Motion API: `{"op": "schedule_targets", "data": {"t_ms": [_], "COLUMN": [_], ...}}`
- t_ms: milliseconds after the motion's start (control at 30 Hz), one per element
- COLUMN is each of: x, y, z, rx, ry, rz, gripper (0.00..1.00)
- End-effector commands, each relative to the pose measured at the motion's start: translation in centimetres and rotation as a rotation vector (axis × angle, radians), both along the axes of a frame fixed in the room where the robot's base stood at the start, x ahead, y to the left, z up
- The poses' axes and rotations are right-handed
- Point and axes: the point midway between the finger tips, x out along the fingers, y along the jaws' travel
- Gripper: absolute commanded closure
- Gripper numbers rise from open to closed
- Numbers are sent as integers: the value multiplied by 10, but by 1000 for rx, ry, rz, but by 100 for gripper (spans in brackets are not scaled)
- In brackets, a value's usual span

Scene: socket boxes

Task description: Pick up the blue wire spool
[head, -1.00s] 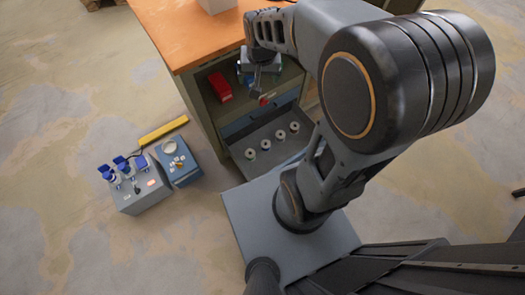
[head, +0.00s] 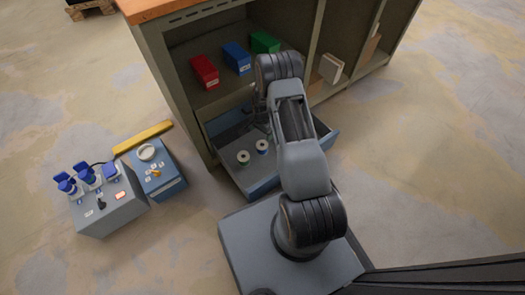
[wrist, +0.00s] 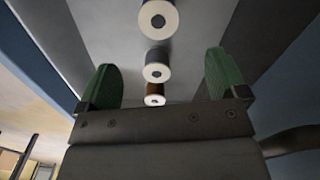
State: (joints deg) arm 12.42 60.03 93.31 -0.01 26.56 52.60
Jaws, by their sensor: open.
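Several wire spools with pale round ends stand in a row in the open drawer (head: 270,178). In the head view a near spool (head: 243,157) and a second spool (head: 262,146) show; my arm hides the rest. In the wrist view I see a far spool (wrist: 157,18), a middle spool (wrist: 157,72) and a brown-sided spool (wrist: 154,99). I cannot tell which spool is blue. My gripper (wrist: 163,72) is open and empty over the drawer, its green fingers either side of the row in the picture. In the head view my arm mostly hides it.
A red bin (head: 204,72), a blue bin (head: 236,59) and a green bin (head: 265,43) sit on the shelf above the drawer. A grey socket box (head: 108,212) and a blue box (head: 157,180) stand on the floor at left, beside a yellow bar (head: 143,137).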

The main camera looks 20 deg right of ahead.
Motion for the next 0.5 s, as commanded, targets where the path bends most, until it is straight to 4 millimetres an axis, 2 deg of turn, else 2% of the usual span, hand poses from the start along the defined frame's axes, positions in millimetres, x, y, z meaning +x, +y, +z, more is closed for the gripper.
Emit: {"op": "schedule_targets", "data": {"t_ms": [33,200,333,500], "x": [-1,-1,-1,-1], "y": [0,0,0,0], "z": [-16,-44,-59,-66], "rx": [1,1,0,0], "ry": [4,3,1,1], "rz": [-1,0,1,1], "gripper": [8,8,8,8]}}
